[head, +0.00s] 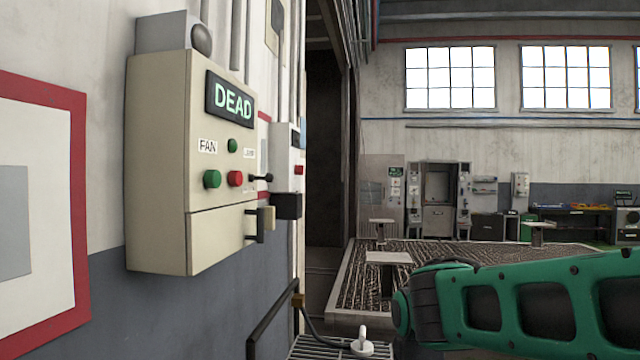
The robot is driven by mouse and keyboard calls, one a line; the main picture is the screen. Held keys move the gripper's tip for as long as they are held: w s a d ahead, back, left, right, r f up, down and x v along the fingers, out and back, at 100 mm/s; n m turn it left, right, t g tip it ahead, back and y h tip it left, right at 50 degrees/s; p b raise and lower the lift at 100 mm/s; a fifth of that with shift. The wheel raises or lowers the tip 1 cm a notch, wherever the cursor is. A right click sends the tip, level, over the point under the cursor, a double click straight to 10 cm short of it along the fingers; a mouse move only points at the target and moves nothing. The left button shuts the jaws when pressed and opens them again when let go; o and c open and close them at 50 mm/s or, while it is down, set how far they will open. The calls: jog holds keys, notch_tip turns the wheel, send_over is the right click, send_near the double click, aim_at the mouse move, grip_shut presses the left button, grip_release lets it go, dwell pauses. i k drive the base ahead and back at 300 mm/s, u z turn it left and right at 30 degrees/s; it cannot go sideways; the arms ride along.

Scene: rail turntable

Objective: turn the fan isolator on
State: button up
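A cream control box (158,165) is mounted on the wall at the left. Its lit display (230,100) reads "DEAD" in green letters. Under it is a "FAN" label (207,147), with a green button (212,179) below. A red button (235,179), a small green button or lamp (232,146) and a black toggle lever (261,178) are to the right. A second label beside the small green one is too small to read surely. A handle (262,224) sticks out at the lower right of the box. My gripper is not in view; only my green arm shows at the lower right, well away from the box.
A smaller grey box (289,160) with a red button stands behind the control box. A black rail (272,325) and a grating (325,348) with a white fitting (361,342) lie below. A large textured platform (470,262) spreads beyond my arm. Space before the control box looks clear.

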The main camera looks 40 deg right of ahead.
aim_at(299, 170)
jog(key=z, duration=0.5)
jog(key=k, duration=1.1)
jog(key=z, duration=0.2)
jog(key=i, duration=0.4)
jog(key=u, duration=0.5)
jog(key=i, duration=1.7)
jog(key=z, duration=0.75)
